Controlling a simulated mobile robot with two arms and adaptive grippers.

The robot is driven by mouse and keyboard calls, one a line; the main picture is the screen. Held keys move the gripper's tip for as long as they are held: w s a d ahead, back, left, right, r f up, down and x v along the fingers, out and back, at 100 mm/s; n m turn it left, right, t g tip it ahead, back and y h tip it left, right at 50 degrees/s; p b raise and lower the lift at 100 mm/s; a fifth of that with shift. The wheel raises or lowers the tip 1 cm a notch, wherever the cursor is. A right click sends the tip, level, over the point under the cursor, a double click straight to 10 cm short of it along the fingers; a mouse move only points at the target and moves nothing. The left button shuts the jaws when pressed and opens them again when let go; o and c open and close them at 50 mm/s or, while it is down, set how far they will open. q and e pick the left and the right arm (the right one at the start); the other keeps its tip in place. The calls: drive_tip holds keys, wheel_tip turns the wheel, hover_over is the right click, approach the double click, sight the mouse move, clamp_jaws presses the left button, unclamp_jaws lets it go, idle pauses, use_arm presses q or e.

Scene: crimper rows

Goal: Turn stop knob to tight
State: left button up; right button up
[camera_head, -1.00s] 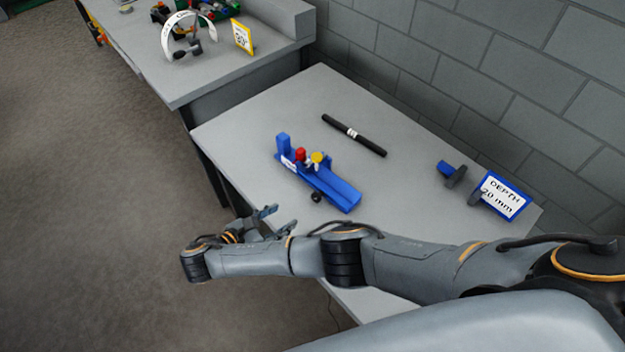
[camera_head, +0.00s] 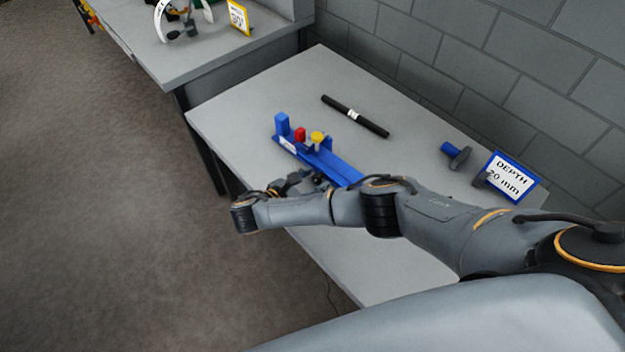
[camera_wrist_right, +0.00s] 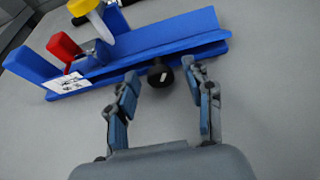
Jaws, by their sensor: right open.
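A blue crimper-like device (camera_head: 340,166) lies on the grey table, with a red part (camera_head: 300,134) and a yellow-topped knob (camera_head: 318,137) on it. In the right wrist view, a small black knob (camera_wrist_right: 160,72) with a light mark sits at the near side of the blue device's rail (camera_wrist_right: 180,38). I take it to be the stop knob. My right gripper (camera_wrist_right: 161,77) is open, its two fingers on either side of the black knob. I cannot tell whether they touch it. In the head view, my right gripper (camera_head: 303,183) and arm hide the knob. My left gripper is out of view.
A black rod (camera_head: 356,117) lies behind the device. A blue-handled tool (camera_head: 455,154) and a blue-framed sign reading "DEPTH 20 mm" (camera_head: 512,178) stand at the right. A brick wall (camera_head: 460,70) rises behind the table. A second bench (camera_head: 205,60) is at upper left.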

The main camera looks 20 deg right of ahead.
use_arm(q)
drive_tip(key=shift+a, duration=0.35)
use_arm(e)
drive_tip(key=shift+c, duration=0.5)
clamp_jaws()
drive_tip(key=shift+s+r+m+t+p, duration=0.25)
drive_tip(key=shift+m+p, duration=0.25)
drive_tip(key=shift+p, duration=0.35)
drive_tip(key=shift+w+d+f+m+t+p, duration=0.1)
drive_tip(key=shift+f+m+t+p, duration=0.2)
drive_tip(key=shift+m, duration=0.2)
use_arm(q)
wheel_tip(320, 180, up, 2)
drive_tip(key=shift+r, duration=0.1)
use_arm(e)
drive_tip(key=shift+o, duration=0.5)
unclamp_jaws()
